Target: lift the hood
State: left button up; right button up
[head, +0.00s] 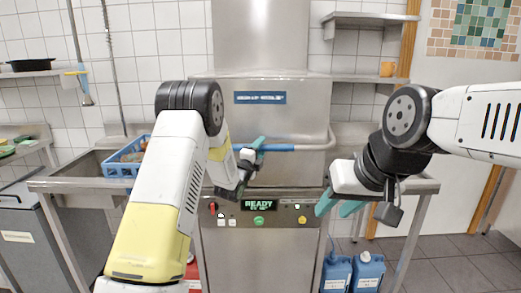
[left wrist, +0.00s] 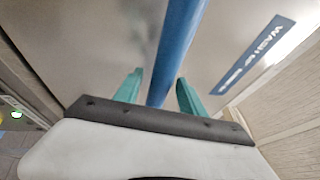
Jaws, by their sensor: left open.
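The steel hood (head: 290,115) of the dishwasher is down, its lower edge just above the control panel. A blue bar handle (head: 282,148) runs across its front and also shows in the left wrist view (left wrist: 181,45). My left gripper (head: 258,147) is at the left part of the bar. In the left wrist view its two teal fingers (left wrist: 156,92) are apart, one on each side of the bar; I cannot tell if they touch it. My right gripper (head: 338,208) is open and empty, in front of the machine's right side, below the bar.
The control panel (head: 262,206) shows READY. A blue basket (head: 122,160) stands on the left counter. A shelf (head: 369,79) with an orange cup (head: 387,69) is at the right. Blue canisters (head: 367,272) stand on the floor below right. The wall is tiled.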

pick_arm(q)
grip_shut()
dwell(1.4)
